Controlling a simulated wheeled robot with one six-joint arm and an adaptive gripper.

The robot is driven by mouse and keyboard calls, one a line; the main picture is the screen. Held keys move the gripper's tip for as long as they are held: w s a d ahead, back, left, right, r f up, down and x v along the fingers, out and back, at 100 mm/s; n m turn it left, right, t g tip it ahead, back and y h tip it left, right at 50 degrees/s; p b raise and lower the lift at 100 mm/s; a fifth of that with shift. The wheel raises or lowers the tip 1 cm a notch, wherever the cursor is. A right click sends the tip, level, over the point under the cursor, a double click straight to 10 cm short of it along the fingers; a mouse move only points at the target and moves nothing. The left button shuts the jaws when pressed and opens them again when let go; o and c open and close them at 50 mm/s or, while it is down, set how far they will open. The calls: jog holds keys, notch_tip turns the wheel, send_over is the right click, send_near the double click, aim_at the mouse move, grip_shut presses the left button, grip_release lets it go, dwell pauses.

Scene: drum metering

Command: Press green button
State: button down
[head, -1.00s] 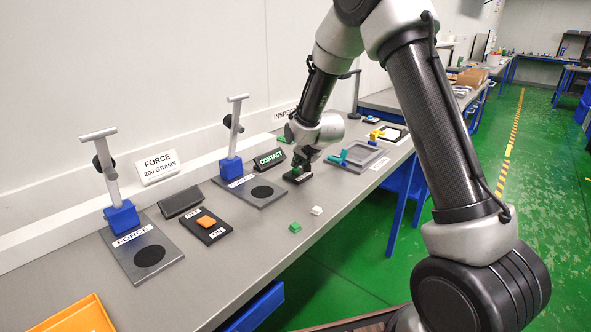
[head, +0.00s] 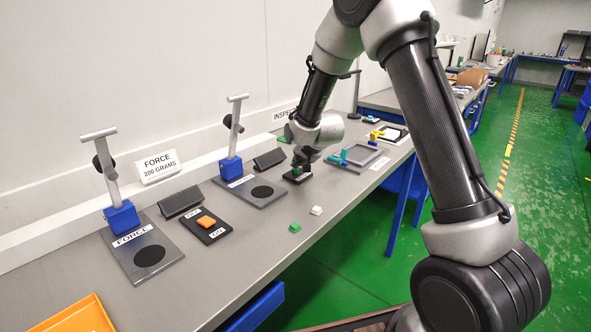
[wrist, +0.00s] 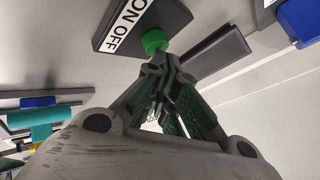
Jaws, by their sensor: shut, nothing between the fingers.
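The green button (wrist: 153,41) stands on a dark plate (wrist: 165,18) with a white ON OFF label in the wrist view. My gripper (wrist: 158,68) is shut and empty, its fingertips right at the button. I cannot tell whether they touch it. In the head view my gripper (head: 299,170) points down at the small dark plate (head: 297,180), and the button is mostly hidden behind the fingers. A dark display bar (head: 269,159) left of the gripper is blank; it also shows in the wrist view (wrist: 216,52).
Left of the gripper are two stands with blue bases (head: 230,168) (head: 121,217) and an orange button (head: 206,222) on a black plate. A green block (head: 295,227) and a white block (head: 316,210) lie in front. A grey tray (head: 358,155) is to the right.

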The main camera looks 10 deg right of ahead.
jog(key=shift+r, duration=0.45)
notch_tip(320, 180, up, 6)
dwell(0.5)
